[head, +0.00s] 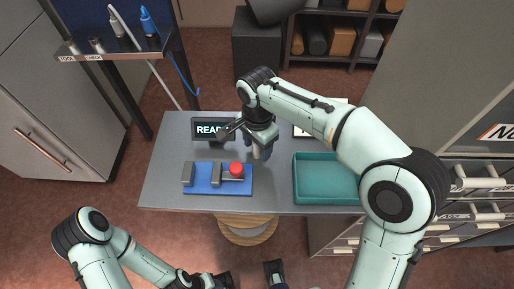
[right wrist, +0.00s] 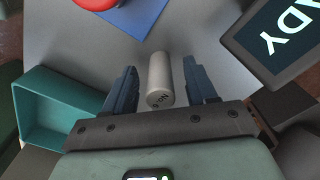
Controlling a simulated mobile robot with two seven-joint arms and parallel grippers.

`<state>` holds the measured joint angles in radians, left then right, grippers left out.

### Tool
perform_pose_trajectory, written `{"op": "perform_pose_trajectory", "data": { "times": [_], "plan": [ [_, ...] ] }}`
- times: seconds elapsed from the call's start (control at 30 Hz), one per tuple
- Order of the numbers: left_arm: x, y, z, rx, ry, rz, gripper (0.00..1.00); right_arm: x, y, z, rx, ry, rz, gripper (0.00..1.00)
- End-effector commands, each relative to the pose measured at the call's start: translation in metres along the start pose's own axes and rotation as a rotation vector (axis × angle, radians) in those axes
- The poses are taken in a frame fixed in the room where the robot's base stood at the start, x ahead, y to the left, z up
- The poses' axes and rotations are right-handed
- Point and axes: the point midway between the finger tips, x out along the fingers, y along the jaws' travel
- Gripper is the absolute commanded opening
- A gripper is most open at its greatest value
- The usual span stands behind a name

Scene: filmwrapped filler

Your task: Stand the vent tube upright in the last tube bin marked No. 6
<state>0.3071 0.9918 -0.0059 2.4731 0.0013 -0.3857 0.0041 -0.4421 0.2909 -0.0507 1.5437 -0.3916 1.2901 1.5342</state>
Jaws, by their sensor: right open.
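A pale grey cylinder, which looks like the vent tube (right wrist: 159,78), lies in the gap between the fingers of my right gripper (right wrist: 162,88). Dark "No" lettering shows on its near end. Gaps show on both sides, so the blue fingers are open around it and apart from it. In the head view my right gripper (head: 260,146) is low over the table behind the blue fixture, and the tube is mostly hidden there. I cannot tell whether the tube stands or lies. My left arm is at the bottom left; its gripper is at the lower edge, cut off and unclear. No bin marked No. 6 is readable.
On the grey table (head: 160,190) are a blue fixture (head: 203,187) with grey blocks and a red button (head: 236,169), a READY display (head: 208,129), and an empty teal tray (head: 325,180). A drawer cabinet (head: 470,205) stands right. A shelf (head: 118,48) holding bottles stands left.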

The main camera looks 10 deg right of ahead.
Motion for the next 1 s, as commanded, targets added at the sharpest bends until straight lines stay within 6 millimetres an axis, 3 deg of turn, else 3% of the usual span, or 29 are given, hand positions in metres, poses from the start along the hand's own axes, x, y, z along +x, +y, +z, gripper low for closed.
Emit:
{"op": "perform_pose_trajectory", "data": {
  "times": [0.1, 0.33, 0.5, 0.83, 1.0],
  "plan": [
    [0.002, -0.001, 0.000, 0.000, -0.001, 0.000, 0.43, 0.009, 0.000, 0.000, 0.001, 0.000, 0.001, 0.57],
    [0.001, -0.001, 0.000, 0.000, 0.000, 0.000, 0.43, 0.009, 0.000, 0.000, 0.000, 0.000, -0.001, 0.53],
    [0.001, -0.001, 0.000, 0.000, 0.000, 0.000, 0.43, 0.009, 0.000, 0.000, 0.000, 0.000, -0.001, 0.00],
    [0.001, 0.000, 0.000, 0.000, 0.000, 0.000, 0.43, 0.008, 0.000, 0.000, 0.000, 0.000, -0.001, 0.00],
    [-0.002, 0.001, 0.000, 0.000, 0.001, 0.000, 0.43, -0.005, -0.001, 0.000, -0.001, 0.001, -0.004, 0.00]
  ]
}}
